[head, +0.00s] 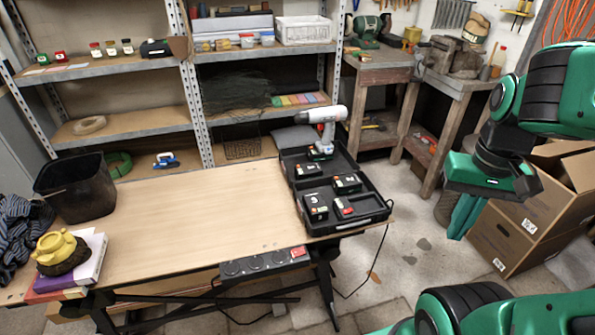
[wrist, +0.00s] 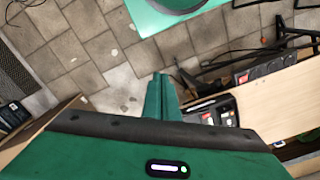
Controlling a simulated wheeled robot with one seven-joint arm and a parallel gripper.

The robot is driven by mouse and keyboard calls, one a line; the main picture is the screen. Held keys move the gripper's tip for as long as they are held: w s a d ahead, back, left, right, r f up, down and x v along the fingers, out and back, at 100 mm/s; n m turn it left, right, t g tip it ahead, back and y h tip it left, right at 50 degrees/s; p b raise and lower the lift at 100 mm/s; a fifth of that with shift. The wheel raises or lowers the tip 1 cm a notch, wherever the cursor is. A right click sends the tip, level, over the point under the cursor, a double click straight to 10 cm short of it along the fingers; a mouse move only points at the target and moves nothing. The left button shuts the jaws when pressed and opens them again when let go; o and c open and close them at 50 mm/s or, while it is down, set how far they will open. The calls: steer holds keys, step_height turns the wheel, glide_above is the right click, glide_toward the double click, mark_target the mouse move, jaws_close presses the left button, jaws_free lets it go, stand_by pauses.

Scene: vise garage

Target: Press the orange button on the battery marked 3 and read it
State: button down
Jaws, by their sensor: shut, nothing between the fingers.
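Several black batteries with pale tops and small orange or red spots lie in an open black case (head: 375,214) on the right end of the workbench. One battery (head: 316,207) is at the front left, another (head: 344,207) at the front right, another (head: 346,183) behind it, and another (head: 308,171) at the left. Their numbers are too small to read, so I cannot tell which is marked 3. My gripper (head: 459,222) is shut and empty, pointing down to the right of the case, well apart from it. In the wrist view its fingers (wrist: 158,97) are together; part of the case (wrist: 222,108) shows beyond.
A white and grey drill (head: 324,125) stands upright at the back of the case. A power strip (head: 265,262) is on the bench's front edge. A black bin (head: 75,188) and books with a yellow object (head: 60,250) sit left. The bench middle is clear. Cardboard boxes (head: 520,235) stand right.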

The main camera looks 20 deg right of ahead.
steer(key=shift+w+f, duration=0.25)
steer(key=shift+w, duration=0.35)
